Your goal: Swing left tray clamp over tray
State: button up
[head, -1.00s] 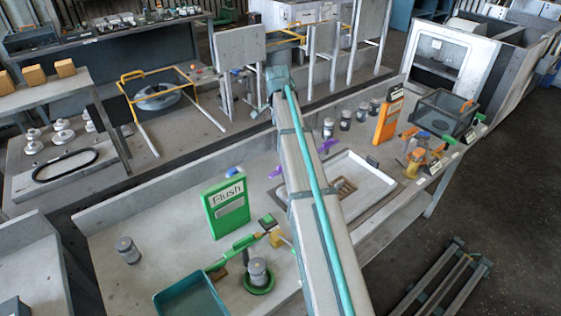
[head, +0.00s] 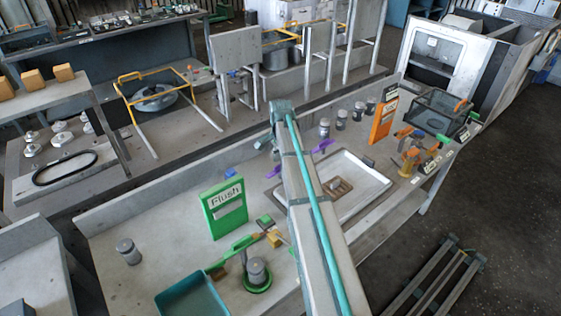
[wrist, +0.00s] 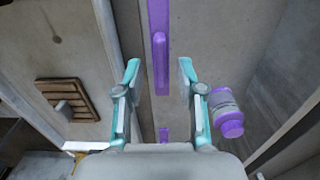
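In the wrist view my gripper (wrist: 158,72) is open, its two teal-tipped fingers on either side of a long purple clamp bar (wrist: 160,50). The bar runs from the top edge down between the fingers, and I see no contact with them. A small purple piece (wrist: 163,133) shows lower down. In the head view purple clamp parts show at the tray's back edge (head: 322,146) and beside my arm (head: 272,172). I cannot tell which one is between the fingers. The white-rimmed tray (head: 378,186) is partly hidden by my arm, and my gripper is hidden there.
A brown slatted block (wrist: 68,98) lies in the tray. A purple-capped jar (wrist: 225,110) lies right of the fingers in the wrist view. A green Flush sign (head: 224,208), an orange sign (head: 384,118) and several dark-topped jars (head: 341,120) stand on the bench.

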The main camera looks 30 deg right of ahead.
jog(key=shift+f, duration=0.95)
grip_shut()
